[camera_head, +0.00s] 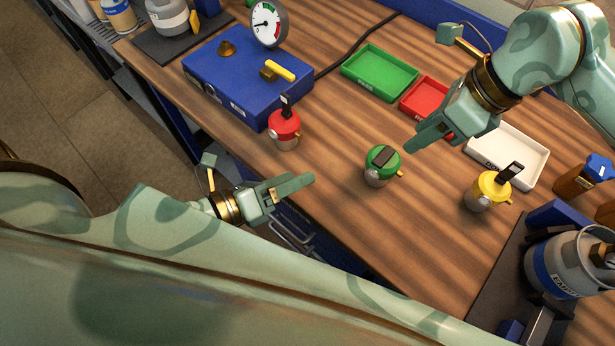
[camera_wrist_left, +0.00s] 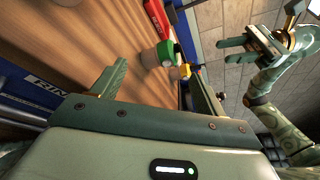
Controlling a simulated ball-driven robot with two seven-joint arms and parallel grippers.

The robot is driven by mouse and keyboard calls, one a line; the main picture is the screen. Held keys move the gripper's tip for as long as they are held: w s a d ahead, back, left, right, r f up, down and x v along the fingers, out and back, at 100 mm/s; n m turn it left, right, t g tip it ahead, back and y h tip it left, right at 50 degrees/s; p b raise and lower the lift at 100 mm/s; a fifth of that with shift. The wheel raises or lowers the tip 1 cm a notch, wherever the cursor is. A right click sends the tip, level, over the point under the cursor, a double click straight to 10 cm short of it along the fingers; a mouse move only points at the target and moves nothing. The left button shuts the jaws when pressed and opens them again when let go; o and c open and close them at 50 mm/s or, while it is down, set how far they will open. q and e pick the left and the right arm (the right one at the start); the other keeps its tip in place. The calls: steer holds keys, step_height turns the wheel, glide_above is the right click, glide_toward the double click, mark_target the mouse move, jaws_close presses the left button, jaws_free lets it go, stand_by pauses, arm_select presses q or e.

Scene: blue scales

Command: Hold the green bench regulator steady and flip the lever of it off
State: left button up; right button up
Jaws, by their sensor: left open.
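The green bench regulator (camera_head: 382,165) stands upright on the wooden table, with a green cap on a grey body and a small yellow outlet. Its dark lever (camera_head: 385,156) lies low across the cap. It also shows in the left wrist view (camera_wrist_left: 166,53), ahead of and between my left fingers. My left gripper (camera_head: 298,186) is open and empty at the table's front edge, left of the regulator and apart from it. My right gripper (camera_head: 428,134) hovers above and right of the regulator, not touching it. Its fingers look parted and empty in the left wrist view (camera_wrist_left: 232,50).
A red regulator (camera_head: 285,127) and a yellow regulator (camera_head: 490,190) stand on either side, levers raised. A blue box with gauge (camera_head: 225,80) is at back left. Green (camera_head: 380,73), red (camera_head: 428,97) and white (camera_head: 520,155) trays lie behind. A gas canister (camera_head: 570,265) stands front right.

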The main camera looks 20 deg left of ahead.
mark_target(376, 172)
arm_select(q)
steer(key=d+m+g, duration=0.1)
steer(key=m, duration=0.2)
steer(key=d+m+h, duration=0.1)
steer(key=m, duration=0.1)
steer(key=w+d+m+g, duration=0.1)
steer(key=m, duration=0.2)
steer(key=shift+w+f+m+g, duration=0.1)
steer(key=shift+m+g, duration=0.2)
steer(key=m, duration=0.3)
steer(key=w+f+m+g, duration=0.1)
steer(key=shift+m, duration=0.3)
steer(key=x, duration=1.6)
steer(key=shift+d+f, duration=0.15)
steer(key=shift+f, duration=0.15)
